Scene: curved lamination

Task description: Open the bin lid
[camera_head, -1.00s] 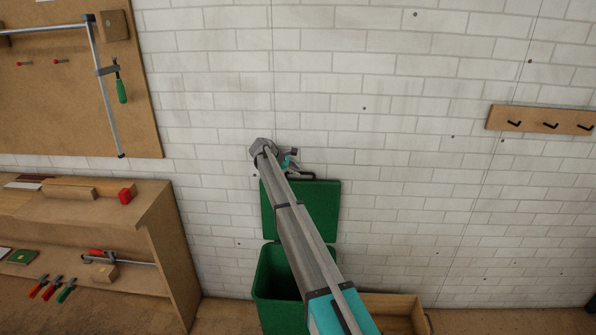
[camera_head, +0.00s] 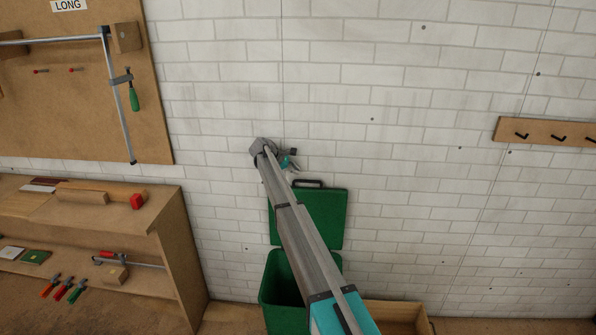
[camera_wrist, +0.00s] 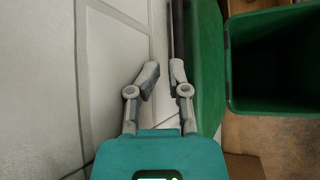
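The green bin (camera_head: 285,312) stands on the floor by the white brick wall. Its green lid (camera_head: 325,220) is raised upright at the back, near the wall, with a dark handle (camera_head: 308,183) on its top edge. The bin's mouth is uncovered. My gripper (camera_head: 292,158) is above and to the left of the handle, apart from it. In the wrist view, my gripper (camera_wrist: 163,70) has a small gap between its fingertips and nothing in it. The lid (camera_wrist: 207,70) lies just right of the fingers, and the open bin (camera_wrist: 228,75) is farther right. My arm hides part of lid and bin.
A wooden shelf unit (camera_head: 165,235) with tools stands to the left. A wooden crate (camera_head: 395,312) is on the floor right of the bin. A hook rail (camera_head: 545,131) hangs on the wall at right. The wall (camera_head: 400,150) is close behind my gripper.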

